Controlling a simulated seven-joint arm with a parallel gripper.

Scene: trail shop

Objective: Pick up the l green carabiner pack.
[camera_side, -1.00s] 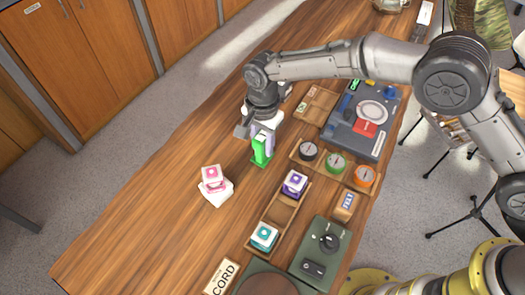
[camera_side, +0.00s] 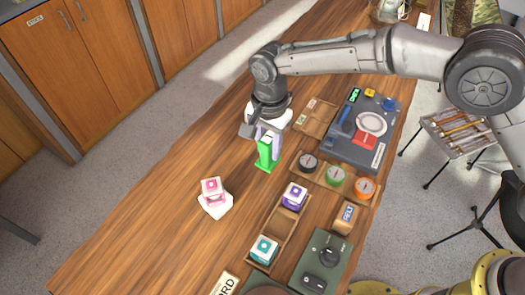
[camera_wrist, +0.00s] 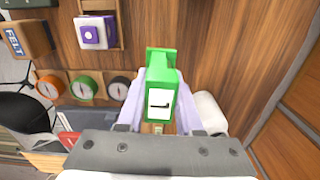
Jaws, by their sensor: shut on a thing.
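The green carabiner pack (camera_side: 265,155) stands upright between the fingers of my gripper (camera_side: 268,140). In the wrist view the pack (camera_wrist: 162,62) shows a white label with a black L-like mark turned sideways. My gripper (camera_wrist: 160,88) is shut on it, with one pale lavender finger on each side. The lower end of the pack is at or very near the wooden table; I cannot tell whether it touches.
Wooden trays hold a purple pack (camera_side: 294,195), a teal pack (camera_side: 264,248) and round black, green and orange items (camera_side: 336,176). A grey tray (camera_side: 365,130) lies behind. The left tabletop is clear.

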